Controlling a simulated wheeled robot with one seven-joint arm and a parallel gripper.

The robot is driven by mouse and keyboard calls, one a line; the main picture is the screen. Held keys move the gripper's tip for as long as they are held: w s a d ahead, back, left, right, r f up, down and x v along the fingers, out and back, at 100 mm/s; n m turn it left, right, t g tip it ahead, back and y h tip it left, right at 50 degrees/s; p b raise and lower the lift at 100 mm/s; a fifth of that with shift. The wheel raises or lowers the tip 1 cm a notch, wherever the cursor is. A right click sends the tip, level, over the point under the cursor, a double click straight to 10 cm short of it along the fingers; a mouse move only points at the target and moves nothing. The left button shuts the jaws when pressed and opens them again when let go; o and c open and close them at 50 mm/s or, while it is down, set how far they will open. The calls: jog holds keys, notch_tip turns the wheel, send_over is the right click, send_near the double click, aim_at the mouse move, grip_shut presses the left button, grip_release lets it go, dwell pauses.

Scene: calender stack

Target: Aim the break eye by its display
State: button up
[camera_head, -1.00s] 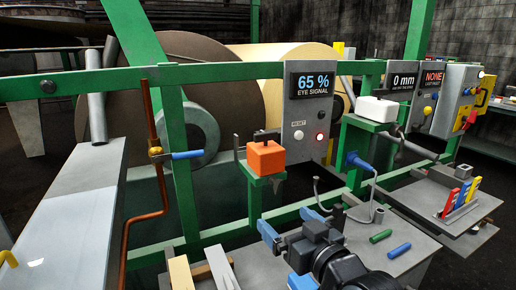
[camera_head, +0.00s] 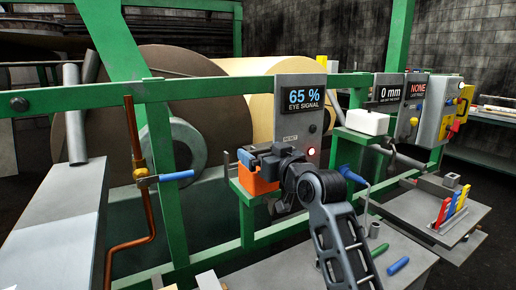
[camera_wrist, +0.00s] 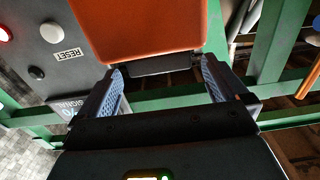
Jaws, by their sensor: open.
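The break eye, an orange box (camera_head: 252,183), sits on a green bracket left of the grey panel. Its display (camera_head: 303,98) reads 65 % EYE SIGNAL, and a red lamp (camera_head: 311,152) glows below. My gripper (camera_head: 260,157) is at the orange box and hides its upper part in the head view. In the wrist view, the orange box (camera_wrist: 148,28) fills the top middle, just ahead of my open fingers (camera_wrist: 163,72). The box lines up with the gap between the fingertips. I cannot tell whether they touch it.
A copper pipe with a blue-handled valve (camera_head: 177,176) stands to the left. A white box (camera_head: 367,122) and a second panel reading 0 mm (camera_head: 388,92) are to the right. Green rails run behind. A low bench holds green and blue cylinders (camera_head: 398,266).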

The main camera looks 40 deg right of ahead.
jog(key=shift+x, duration=1.3)
jog(key=shift+c, duration=0.5)
jog(key=c, duration=0.9)
jog(key=shift+o, duration=0.2)
jog(key=shift+a+p, duration=0.1)
jog(key=shift+p, duration=0.4)
jog(key=shift+m+h, duration=0.3)
jog(key=shift+h, duration=0.1)
jog(key=shift+g+h+p, duration=0.3)
jog(key=shift+p, duration=0.1)
jog(key=o, duration=1)
jog(key=shift+c, duration=0.2)
